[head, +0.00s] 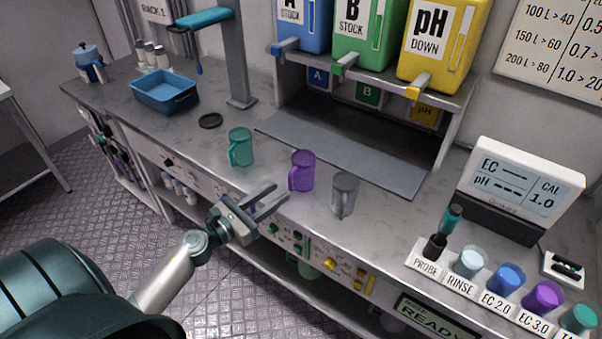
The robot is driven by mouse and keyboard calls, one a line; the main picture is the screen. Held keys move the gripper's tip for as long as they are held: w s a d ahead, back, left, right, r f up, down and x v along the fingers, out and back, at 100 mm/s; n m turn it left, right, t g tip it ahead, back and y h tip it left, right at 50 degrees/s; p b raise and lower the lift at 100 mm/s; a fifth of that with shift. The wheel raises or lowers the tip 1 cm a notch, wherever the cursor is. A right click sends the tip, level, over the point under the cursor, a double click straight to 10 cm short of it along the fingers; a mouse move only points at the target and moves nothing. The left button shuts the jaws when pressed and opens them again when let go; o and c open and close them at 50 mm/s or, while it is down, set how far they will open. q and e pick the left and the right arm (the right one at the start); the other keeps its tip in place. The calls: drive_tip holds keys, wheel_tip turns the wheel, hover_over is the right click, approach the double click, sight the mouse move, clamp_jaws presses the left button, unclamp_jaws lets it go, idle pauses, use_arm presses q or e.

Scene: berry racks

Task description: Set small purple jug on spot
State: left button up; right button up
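A small purple jug (302,171) stands upright on the grey counter, its handle toward the front left. It is between a teal jug (241,147) on its left and a grey jug (345,194) on its right. My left gripper (274,199) is open and empty, just in front of the purple jug and apart from it, near the counter's front edge. A round black spot (210,121) lies on the counter to the left, below the blue-handled tap. I cannot tell whether it is the task's spot. My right gripper is not in view.
A dark mat (345,158) lies behind the jugs under the stock dispensers (365,40). A blue basin (165,92) stands at the left. At the right are a meter (520,190) and several labelled cups (508,278). Counter around the black disc is clear.

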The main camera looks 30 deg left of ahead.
sight(289, 184)
use_arm(q)
drive_tip(key=x, duration=0.1)
drive_tip(key=p+x, duration=0.1)
drive_tip(key=x, duration=0.1)
drive_tip(key=shift+w+r+p, duration=0.1)
drive_tip(key=shift+r+p, duration=0.15)
drive_tip(key=shift+p, duration=0.05)
drive_tip(key=shift+w+d+f, duration=0.15)
drive_tip(key=shift+w, duration=0.4)
clamp_jaws()
